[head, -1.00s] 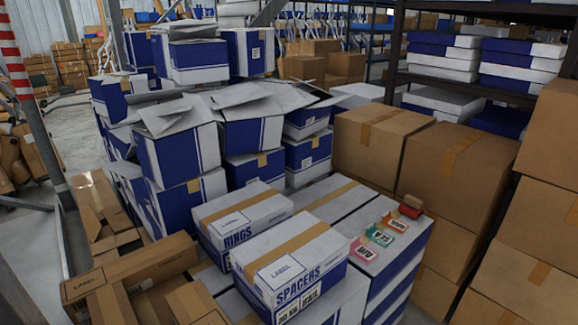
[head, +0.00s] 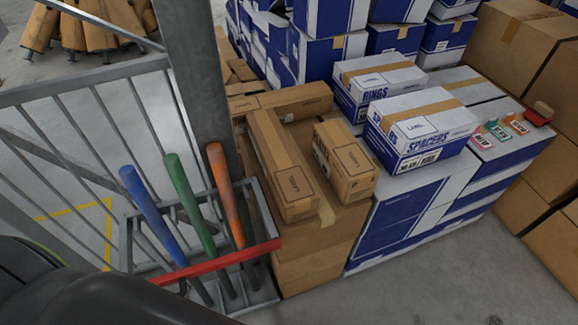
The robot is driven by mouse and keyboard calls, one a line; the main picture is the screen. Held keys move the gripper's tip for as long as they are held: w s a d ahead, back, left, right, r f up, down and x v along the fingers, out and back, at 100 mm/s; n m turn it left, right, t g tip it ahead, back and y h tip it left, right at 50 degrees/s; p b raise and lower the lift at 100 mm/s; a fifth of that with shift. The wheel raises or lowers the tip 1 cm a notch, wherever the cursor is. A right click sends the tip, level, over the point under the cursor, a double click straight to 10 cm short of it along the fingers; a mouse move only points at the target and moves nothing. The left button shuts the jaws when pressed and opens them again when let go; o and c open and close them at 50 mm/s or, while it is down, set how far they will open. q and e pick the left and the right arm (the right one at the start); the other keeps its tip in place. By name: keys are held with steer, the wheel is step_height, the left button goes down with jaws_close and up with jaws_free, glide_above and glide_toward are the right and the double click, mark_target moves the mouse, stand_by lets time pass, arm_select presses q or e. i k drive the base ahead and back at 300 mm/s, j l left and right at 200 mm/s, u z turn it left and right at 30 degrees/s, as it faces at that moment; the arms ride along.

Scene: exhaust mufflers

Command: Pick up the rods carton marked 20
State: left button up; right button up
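No carton shows a readable "rods" or "20" in the head view. A small brown carton (head: 345,160) with dark print on its end sits on a brown stack; its print is too small to read. Beside it lies a long brown carton (head: 281,165) with a label, and behind that another long brown carton (head: 280,100). A blue and white carton marked SPACERS (head: 421,127) and one marked RINGS (head: 378,84) sit on blue and white boxes to the right. Neither of my grippers is in view.
A rack (head: 225,262) with a red bar holds blue, green and orange-handled bats, left of the brown stack. A grey post (head: 197,70) and railing (head: 85,95) stand behind it. Small coloured tags (head: 500,130) lie right of SPACERS. Grey floor (head: 460,255) is clear in front.

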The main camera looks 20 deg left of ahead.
mark_target(296, 197)
steer(key=k+j+z, duration=0.15)
steer(key=k+j, duration=0.9)
